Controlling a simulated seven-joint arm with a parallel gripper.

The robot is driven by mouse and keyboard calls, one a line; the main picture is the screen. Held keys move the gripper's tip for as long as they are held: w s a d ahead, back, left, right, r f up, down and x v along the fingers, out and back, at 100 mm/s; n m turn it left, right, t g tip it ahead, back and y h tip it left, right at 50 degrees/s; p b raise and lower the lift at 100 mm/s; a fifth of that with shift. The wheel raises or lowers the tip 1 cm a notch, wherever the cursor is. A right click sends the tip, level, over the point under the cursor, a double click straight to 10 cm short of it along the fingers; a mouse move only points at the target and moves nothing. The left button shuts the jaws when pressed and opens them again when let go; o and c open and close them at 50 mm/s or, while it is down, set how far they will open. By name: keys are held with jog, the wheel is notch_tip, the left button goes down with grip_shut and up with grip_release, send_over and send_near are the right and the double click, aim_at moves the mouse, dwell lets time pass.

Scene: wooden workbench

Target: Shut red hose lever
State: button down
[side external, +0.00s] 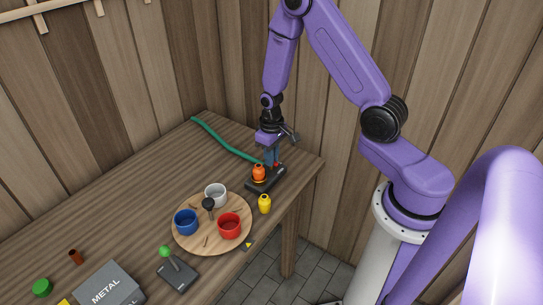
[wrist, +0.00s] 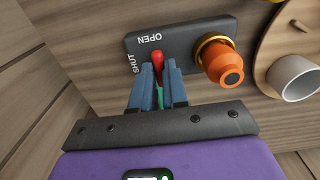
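The red hose lever (wrist: 157,58) is on a dark valve plate (wrist: 186,36) lettered OPEN and SHUT. Its rounded red end shows between my fingertips, near both words. In the side view, only a small red bit (side external: 276,165) shows beside my fingers. My gripper (wrist: 159,66) points down at the plate, its two blue fingers close together on either side of the lever. I cannot tell whether they press on it. An orange fitting (wrist: 223,63) with a brass collar stands on the plate, right of the lever. The green hose (side external: 226,141) runs to the plate's back.
A round wooden tray (side external: 183,240) holds white (side external: 215,195), blue (side external: 185,222) and red (side external: 229,226) cups. A yellow bottle (side external: 264,204) stands near the plate. A green-knobbed lever box (side external: 177,275) and grey METAL box (side external: 106,285) are nearer. The bench's back left is clear.

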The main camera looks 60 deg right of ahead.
jog(key=shift+m, duration=0.4)
jog(key=m, duration=0.8)
jog(key=shift+m, duration=0.3)
jog(key=m, duration=0.4)
jog(key=shift+m, duration=2.2)
jog(key=c, duration=1.1)
grip_release()
jog(key=shift+c, duration=0.2)
